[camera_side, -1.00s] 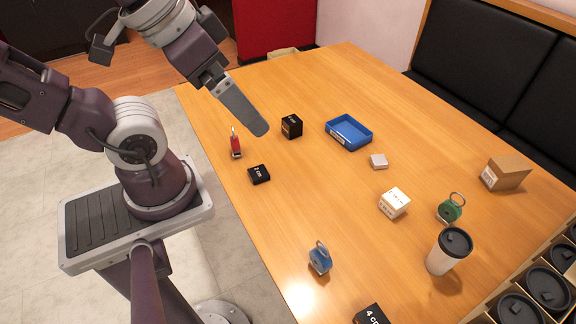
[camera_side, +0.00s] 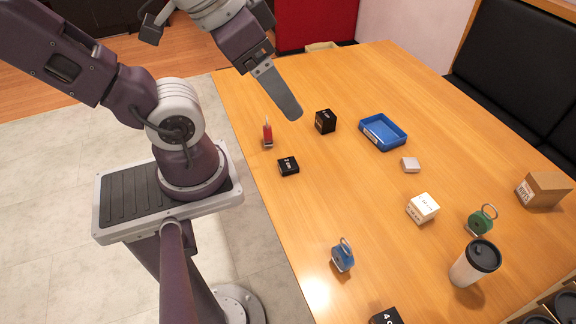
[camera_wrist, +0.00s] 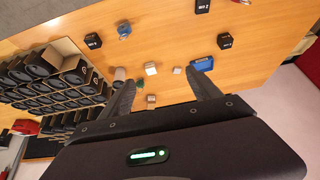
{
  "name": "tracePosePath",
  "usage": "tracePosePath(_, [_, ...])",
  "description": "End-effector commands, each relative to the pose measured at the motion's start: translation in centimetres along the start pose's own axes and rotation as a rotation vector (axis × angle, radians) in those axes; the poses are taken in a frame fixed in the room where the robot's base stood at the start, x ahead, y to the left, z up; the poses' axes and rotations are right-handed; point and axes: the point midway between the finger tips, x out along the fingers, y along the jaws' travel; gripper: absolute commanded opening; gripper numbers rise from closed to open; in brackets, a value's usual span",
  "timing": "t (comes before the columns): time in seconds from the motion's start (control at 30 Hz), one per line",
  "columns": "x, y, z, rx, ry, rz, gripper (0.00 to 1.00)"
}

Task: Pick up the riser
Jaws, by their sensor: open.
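Three black blocks with white lettering lie on the table, and I take them as risers: a low one marked 2 cm (camera_side: 288,166), a taller cube (camera_side: 325,121), and one marked 4 cm (camera_side: 385,316) at the bottom edge. In the wrist view the low block (camera_wrist: 203,5), the cube (camera_wrist: 225,40) and the 4 cm block (camera_wrist: 93,41) also show. My gripper (camera_side: 291,112) is above the table, left of the cube in the side view. In the wrist view my gripper (camera_wrist: 159,77) has its fingers wide apart, with no block held between them.
A blue tray (camera_side: 382,132), a grey block (camera_side: 410,165), a white box (camera_side: 422,208), a red tool (camera_side: 267,134), blue (camera_side: 342,256) and green (camera_side: 480,221) ringed items, a cup (camera_side: 474,263) and a cardboard box (camera_side: 543,190) stand around.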

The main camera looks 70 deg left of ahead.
Motion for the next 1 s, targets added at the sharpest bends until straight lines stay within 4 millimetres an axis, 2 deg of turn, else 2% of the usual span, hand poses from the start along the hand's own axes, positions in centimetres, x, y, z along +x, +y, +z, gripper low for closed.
tracePosePath(0.27, [0.2, -0.1, -0.1, 0.008, -0.015, -0.005, 0.73])
tracePosePath(0.37, [1.7, -0.8, -0.4, 0.066, -0.117, -0.037, 0.73])
tracePosePath(0.47, [4.8, -2.1, -0.9, 0.193, -0.294, -0.103, 0.73])
tracePosePath(0.57, [8.7, -3.4, -1.2, 0.355, -0.477, -0.183, 0.73])
tracePosePath(0.73, [16.7, -5.4, -0.6, 0.696, -0.766, -0.329, 0.73])
tracePosePath(0.87, [23.4, -6.9, 1.4, 0.998, -0.958, -0.438, 0.73])
tracePosePath(1.0, [30.1, -8.9, 4.8, 1.335, -1.12, -0.534, 0.73])
